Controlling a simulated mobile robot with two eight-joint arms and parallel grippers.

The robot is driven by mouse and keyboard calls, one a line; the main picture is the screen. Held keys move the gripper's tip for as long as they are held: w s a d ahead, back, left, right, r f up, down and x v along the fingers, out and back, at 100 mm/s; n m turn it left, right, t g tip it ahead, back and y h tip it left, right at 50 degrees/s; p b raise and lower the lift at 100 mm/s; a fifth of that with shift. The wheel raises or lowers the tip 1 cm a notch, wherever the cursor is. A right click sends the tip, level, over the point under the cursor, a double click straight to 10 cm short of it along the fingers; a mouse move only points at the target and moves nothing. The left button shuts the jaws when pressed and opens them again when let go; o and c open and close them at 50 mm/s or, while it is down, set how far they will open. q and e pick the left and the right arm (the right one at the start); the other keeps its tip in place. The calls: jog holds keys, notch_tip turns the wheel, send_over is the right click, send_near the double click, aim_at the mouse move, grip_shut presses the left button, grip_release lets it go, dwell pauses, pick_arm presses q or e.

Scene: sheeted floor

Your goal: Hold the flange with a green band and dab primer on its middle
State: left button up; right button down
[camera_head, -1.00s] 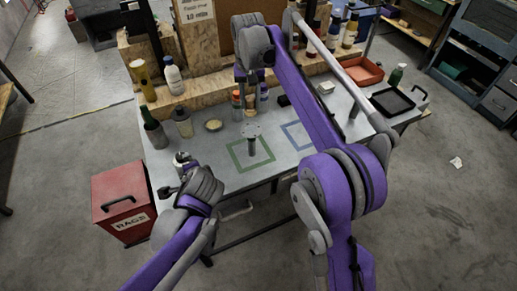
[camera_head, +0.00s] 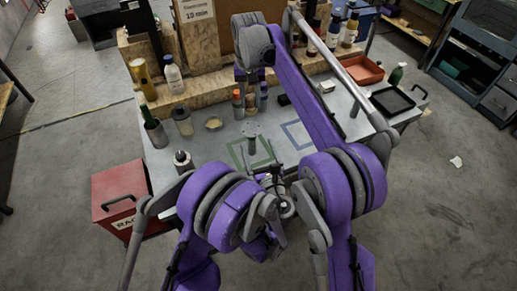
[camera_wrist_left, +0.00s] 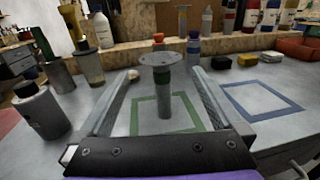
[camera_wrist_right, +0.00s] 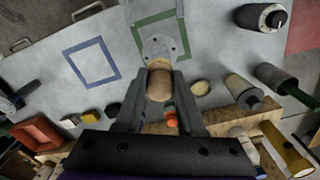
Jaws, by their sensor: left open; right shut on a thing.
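The flange (camera_head: 252,133) stands upright inside the green outline, its round plate on top of a stem. In the left wrist view, the flange plate (camera_wrist_left: 162,60) has a green-banded stem below it. My left gripper (camera_head: 272,172) is open on the near side of the flange, its fingers to either side of the stem in its wrist view and not closed on it. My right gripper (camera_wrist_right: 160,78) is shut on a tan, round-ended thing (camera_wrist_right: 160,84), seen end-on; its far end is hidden. In this view it overlaps the edge of the flange plate (camera_wrist_right: 158,46).
A blue outline (camera_head: 297,134) on the bench is empty. A bottle with a dark cap (camera_head: 183,160) is at the front left. A red box (camera_head: 115,190) stands left of the bench.

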aim_at(249, 123)
pick_arm(q)
jog(key=x, duration=1.2)
jog(key=c, duration=1.3)
